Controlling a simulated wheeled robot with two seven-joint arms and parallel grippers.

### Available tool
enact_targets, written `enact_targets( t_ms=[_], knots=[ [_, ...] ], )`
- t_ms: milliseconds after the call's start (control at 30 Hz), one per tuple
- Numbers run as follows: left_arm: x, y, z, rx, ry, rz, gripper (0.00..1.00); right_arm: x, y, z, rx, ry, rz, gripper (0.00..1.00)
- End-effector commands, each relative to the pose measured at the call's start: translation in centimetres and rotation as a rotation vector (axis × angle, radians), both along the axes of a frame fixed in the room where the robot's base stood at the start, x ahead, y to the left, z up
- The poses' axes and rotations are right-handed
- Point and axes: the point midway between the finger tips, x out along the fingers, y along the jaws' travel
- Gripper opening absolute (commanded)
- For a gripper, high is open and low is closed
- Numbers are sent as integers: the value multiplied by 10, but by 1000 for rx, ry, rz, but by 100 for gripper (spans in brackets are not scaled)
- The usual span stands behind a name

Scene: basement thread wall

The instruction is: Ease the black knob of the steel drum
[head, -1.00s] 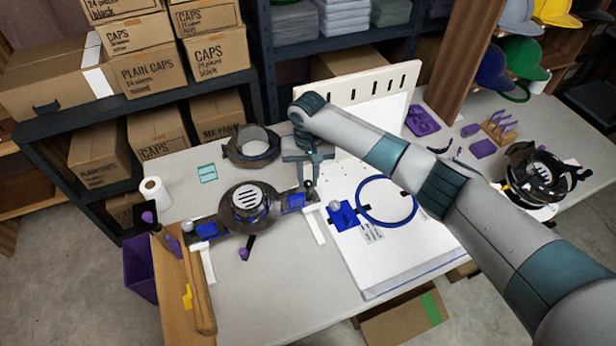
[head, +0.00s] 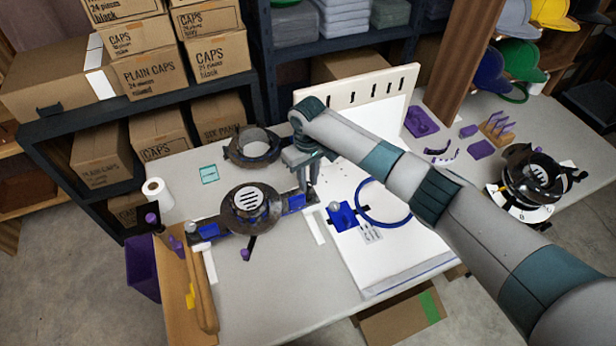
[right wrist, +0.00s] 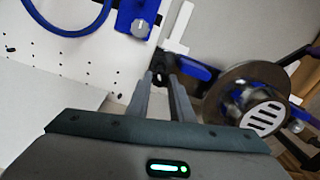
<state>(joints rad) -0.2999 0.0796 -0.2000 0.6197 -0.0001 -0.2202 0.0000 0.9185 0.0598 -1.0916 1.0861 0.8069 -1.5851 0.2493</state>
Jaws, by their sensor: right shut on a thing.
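The steel drum (head: 232,218) is a dark round body with a white slotted cap, lying between blue blocks on the bench at centre left. In the right wrist view the drum (right wrist: 228,88) is at the right. My right gripper (head: 309,192) reaches down at the right end of the drum's bar, and its two fingers (right wrist: 163,82) are shut on the black knob. The black knob (right wrist: 159,75) shows only as a small dark piece at the fingertips; the fingers hide it in the head view. My left gripper is not in view.
A dark ring fixture (head: 240,153) stands behind the drum. A white board with a blue hoop (head: 372,216) lies to the right, below my forearm. A second dark drum fixture (head: 530,180) is at the far right.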

Motion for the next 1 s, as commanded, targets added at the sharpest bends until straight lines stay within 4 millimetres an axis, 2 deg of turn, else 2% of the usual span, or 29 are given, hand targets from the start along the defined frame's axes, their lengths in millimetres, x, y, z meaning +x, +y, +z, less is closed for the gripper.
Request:
enact_targets(
  t_ms=[700,1000],
  knots=[
    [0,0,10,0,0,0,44,1,1,1,2,-3,676,0],
    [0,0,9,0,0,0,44,1,1,1,3,-3,885,0]
  ],
)
